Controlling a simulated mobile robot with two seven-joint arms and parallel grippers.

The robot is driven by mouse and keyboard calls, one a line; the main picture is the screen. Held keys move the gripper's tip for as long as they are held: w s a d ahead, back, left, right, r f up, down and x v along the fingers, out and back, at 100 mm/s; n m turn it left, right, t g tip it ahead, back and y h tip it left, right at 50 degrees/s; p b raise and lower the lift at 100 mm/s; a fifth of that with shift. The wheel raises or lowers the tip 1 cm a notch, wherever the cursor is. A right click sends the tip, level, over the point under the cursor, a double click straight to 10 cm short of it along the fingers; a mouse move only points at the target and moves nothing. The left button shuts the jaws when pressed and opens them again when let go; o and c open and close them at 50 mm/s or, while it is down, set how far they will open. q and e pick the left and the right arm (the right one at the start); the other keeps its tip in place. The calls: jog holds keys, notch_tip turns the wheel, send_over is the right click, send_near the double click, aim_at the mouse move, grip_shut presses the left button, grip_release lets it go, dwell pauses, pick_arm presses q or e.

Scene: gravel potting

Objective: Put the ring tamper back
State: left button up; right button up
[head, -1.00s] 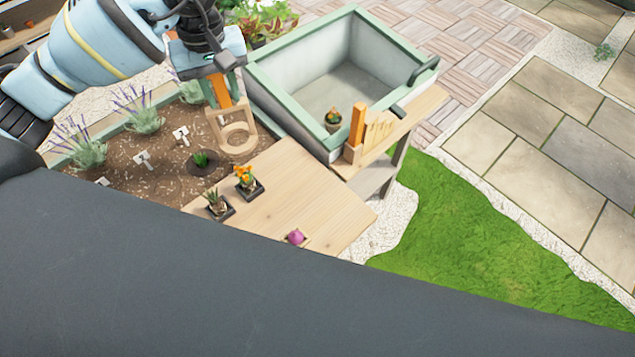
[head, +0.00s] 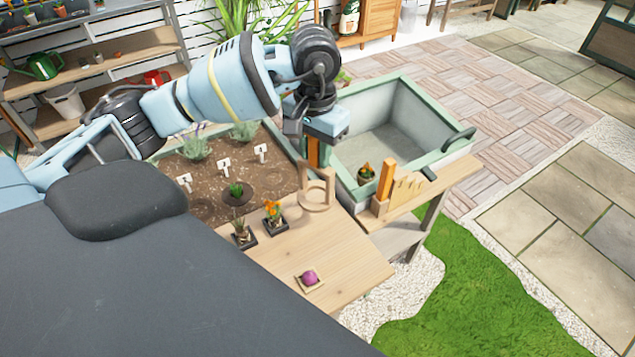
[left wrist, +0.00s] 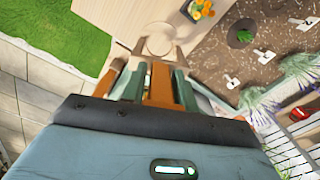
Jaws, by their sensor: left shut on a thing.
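The ring tamper (head: 317,198) is a pale wooden frame with a ring at its lower end and an orange handle. My left gripper (head: 314,155) is shut on its handle and holds it upright, near the bed's corner and the wooden board. In the left wrist view, the orange handle (left wrist: 160,85) sits between the green fingers, with the wooden ring (left wrist: 159,42) beyond. I cannot tell whether the ring touches the board. A wooden holder (head: 405,190) with an upright orange block stands on the ledge of the green-rimmed sink. My right gripper is not in view.
The wooden board (head: 340,262) carries two small potted plants (head: 272,217) and a purple bulb (head: 309,278) on a small tray. A soil bed (head: 210,180) with white labels lies to the left. The board's right part is clear.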

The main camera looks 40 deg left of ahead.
aim_at(315, 169)
pick_arm(q)
jog(key=shift+f, duration=3.8)
jog(key=shift+f, duration=0.2)
jog(key=o, duration=1)
notch_tip(315, 169, up, 12)
jog(key=shift+r, duration=0.2)
jog(key=shift+d+f, duration=0.1)
